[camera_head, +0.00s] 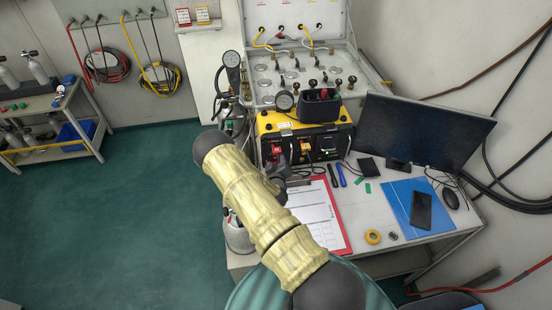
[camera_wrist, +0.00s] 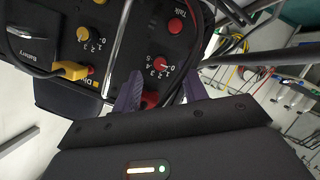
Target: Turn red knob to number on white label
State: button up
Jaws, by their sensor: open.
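The black panel (camera_wrist: 125,40) of a yellow-cased unit (camera_head: 285,122) stands on the desk. In the wrist view a red knob (camera_wrist: 161,63) has white numbers around it. In the head view my gripper (camera_head: 280,172) is at the unit's front left, mostly hidden by my arm. I cannot make out a white label with a number.
A yellow knob (camera_wrist: 83,34) and yellow plug (camera_wrist: 70,70) are beside the red parts. Black cables run close to my right finger. A metal bar crosses near my left finger. A clipboard (camera_head: 318,214), monitor (camera_head: 422,130) and blue folder (camera_head: 405,203) are on the desk.

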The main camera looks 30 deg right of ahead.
jog(key=shift+x, duration=1.1)
grip_shut()
